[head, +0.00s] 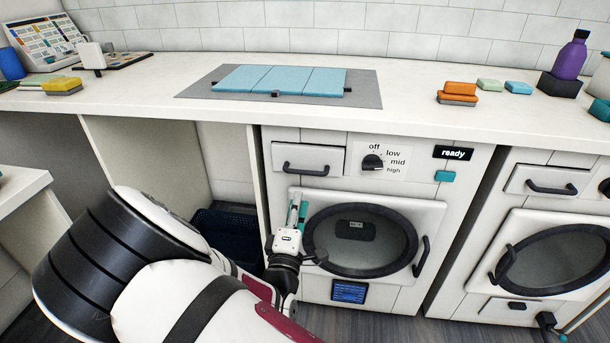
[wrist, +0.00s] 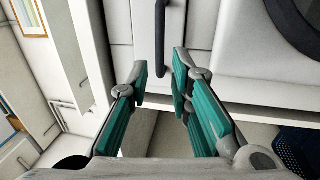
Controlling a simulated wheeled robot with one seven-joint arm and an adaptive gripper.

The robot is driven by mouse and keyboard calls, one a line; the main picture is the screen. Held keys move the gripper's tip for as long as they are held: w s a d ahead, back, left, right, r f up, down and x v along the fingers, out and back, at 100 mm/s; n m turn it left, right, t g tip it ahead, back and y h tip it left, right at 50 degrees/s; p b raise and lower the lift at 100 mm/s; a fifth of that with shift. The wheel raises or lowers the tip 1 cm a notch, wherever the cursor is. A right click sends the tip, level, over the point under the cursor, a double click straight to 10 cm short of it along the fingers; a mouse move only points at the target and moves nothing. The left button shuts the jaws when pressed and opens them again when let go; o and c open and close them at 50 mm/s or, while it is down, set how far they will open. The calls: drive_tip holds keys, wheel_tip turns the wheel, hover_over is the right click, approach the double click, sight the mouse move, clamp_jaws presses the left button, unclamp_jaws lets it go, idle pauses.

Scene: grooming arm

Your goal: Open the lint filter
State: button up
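The dryer (head: 395,180) stands under the counter. At its upper left is a white drawer front (head: 335,157) with a dark bar handle (head: 305,169); nothing labels it as the lint filter, and it looks shut. My gripper (head: 299,207) is below that handle, in front of the left side of the round door (head: 432,213). In the wrist view my gripper (wrist: 163,76) is open and empty. The handle (wrist: 160,42) lies ahead, its near end lined up with the gap between the teal fingers. I cannot tell the remaining distance.
A dial (head: 373,162), a "ready" display (head: 454,153) and a teal button (head: 445,176) are on the dryer. A blue mesh panel (head: 349,292) is low on its front. A second machine (head: 560,220) stands right. A dark blue basket (head: 225,233) sits in the left recess.

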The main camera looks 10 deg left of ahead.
sight(305, 173)
drive_tip(key=w, duration=0.3)
drive_tip(key=w+r+b, duration=0.1)
drive_tip(key=w, duration=0.3)
drive_tip(key=w+r+b, duration=0.1)
drive_tip(key=w, duration=0.2)
drive_tip(key=shift+w+d, duration=0.15)
drive_tip(key=shift+w, duration=0.2)
clamp_jaws()
